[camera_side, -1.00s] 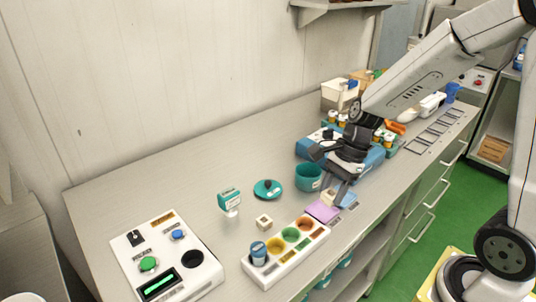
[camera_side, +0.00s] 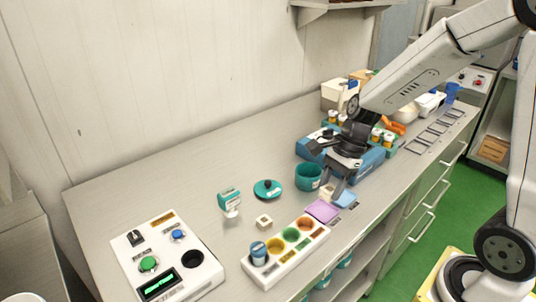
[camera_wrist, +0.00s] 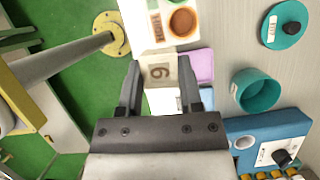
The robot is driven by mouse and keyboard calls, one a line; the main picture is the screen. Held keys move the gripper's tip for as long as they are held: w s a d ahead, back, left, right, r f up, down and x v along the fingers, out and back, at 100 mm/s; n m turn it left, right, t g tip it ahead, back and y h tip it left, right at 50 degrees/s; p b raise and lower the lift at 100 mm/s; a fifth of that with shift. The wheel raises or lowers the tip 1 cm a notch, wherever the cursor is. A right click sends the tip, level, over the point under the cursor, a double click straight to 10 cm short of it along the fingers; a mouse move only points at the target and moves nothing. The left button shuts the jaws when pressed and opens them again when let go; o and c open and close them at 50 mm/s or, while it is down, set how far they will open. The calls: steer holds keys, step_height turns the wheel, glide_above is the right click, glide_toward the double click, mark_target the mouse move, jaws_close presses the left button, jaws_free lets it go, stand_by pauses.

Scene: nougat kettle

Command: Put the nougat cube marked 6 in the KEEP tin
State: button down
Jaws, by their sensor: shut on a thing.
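The nougat cube marked 6 (camera_wrist: 157,71) is pale cream with a dark 6 facing the wrist camera. My gripper (camera_wrist: 159,68) is shut on it, one finger at each side. In the side view my gripper (camera_side: 334,190) holds the cube (camera_side: 326,191) near the lilac pad (camera_side: 322,211); I cannot tell the gap beneath it. An open teal tin (camera_side: 308,178) stands just behind and left of the cube. It also shows right of my gripper in the wrist view (camera_wrist: 254,93). I cannot read KEEP on it.
A teal lid (camera_side: 268,189) with a dark knob lies left of the tin. A second pale cube (camera_side: 264,222) sits behind the white tray of coloured cups (camera_side: 291,250). A blue device (camera_side: 372,160) is close behind my gripper. A button panel (camera_side: 165,257) is at front left.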

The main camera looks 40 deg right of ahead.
steer(key=w+d, duration=1.2)
steer(key=w, duration=0.4)
steer(key=shift+d, duration=0.25)
steer(key=shift+f, duration=3.6)
steer(key=shift+f, duration=0.4)
jaws_free()
steer(key=shift+r, duration=0.2)
